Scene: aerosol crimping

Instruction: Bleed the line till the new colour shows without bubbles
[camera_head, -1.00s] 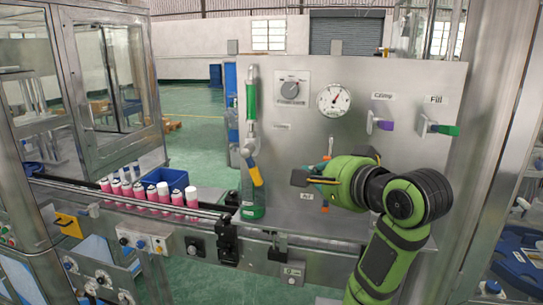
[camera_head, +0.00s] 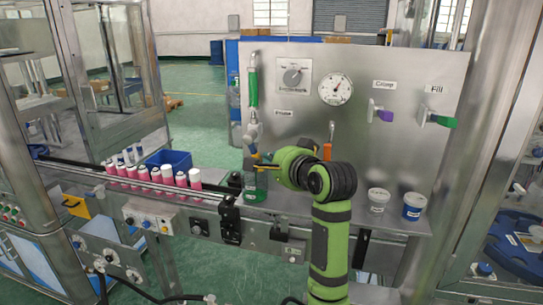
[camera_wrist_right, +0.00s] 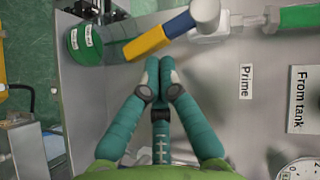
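The sight tube (camera_head: 253,88) on the steel panel shows green in the head view, and its green end also shows in the right wrist view (camera_wrist_right: 299,17). Below it is a valve with a yellow and blue lever (camera_wrist_right: 150,42). A clear jar with green liquid (camera_head: 256,192) stands under the valve. It shows at the upper left of the wrist view (camera_wrist_right: 88,44). My right gripper (camera_wrist_right: 160,62) has its teal fingers together, tips just short of the lever, with nothing visible between them. In the head view it partly hides the lever. My left gripper is not in view.
The panel carries a regulator knob (camera_head: 294,75), a gauge (camera_head: 335,89), a purple crimp lever (camera_head: 383,115) and a green fill lever (camera_head: 441,121). Two tubs (camera_head: 414,206) stand on the ledge at right. Pink cans (camera_head: 155,176) line the conveyor beside a blue bin (camera_head: 169,160).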

